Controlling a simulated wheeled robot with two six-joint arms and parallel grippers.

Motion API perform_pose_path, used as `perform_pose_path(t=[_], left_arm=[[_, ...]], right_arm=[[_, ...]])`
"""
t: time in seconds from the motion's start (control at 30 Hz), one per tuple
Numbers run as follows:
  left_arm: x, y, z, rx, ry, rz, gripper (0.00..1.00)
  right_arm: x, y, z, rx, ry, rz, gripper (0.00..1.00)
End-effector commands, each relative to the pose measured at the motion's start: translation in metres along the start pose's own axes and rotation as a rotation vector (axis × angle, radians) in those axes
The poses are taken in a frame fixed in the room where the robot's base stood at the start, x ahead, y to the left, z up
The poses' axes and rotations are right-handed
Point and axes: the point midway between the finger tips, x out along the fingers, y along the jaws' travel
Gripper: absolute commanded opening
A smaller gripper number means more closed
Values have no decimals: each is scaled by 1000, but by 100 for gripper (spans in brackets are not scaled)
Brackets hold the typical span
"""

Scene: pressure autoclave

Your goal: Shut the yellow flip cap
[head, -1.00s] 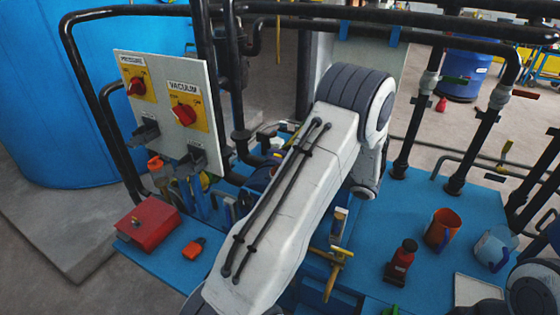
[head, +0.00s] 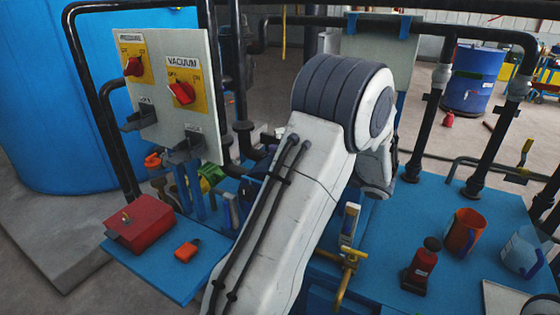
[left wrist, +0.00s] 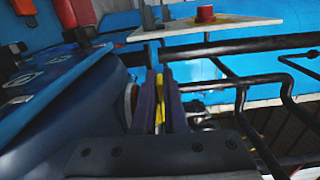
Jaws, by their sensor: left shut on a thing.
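In the left wrist view, my left gripper (left wrist: 162,98) has its two dark fingers close together around a narrow yellow piece, which looks like the yellow flip cap (left wrist: 160,92). Only a thin strip of the piece shows between the fingers. A round dark body lies just left of the fingers, with a reddish edge next to them. In the head view, my left arm rises from the bottom middle and bends over; it hides the gripper's fingers and the cap. My right gripper is not in view.
A panel (head: 205,75) with red knobs stands left of my arm. A red box (head: 140,225) and orange block (head: 187,250) lie on the blue bench. Right of my arm are a brass valve handle (head: 350,262), a red bottle (head: 421,268), an orange mug (head: 464,234) and black pipes.

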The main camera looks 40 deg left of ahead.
Motion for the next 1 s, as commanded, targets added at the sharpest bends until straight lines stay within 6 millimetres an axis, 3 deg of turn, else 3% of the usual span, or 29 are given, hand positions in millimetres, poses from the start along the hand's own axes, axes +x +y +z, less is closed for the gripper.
perform_pose_path(t=[0.2, 0.67, 0.7, 0.77, 1.0], left_arm=[[0, 4, 1, -48, -1, 1, 0], [0, 3, 1, -57, -2, 2, 0], [0, 3, 1, -57, -2, 2, 21], [0, 3, 1, -57, -2, 2, 40], [0, 3, 0, -57, -1, 2, 40]], right_arm=[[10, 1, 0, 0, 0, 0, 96], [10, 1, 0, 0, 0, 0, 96], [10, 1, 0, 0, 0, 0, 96], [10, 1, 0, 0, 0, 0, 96], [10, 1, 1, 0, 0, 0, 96]])
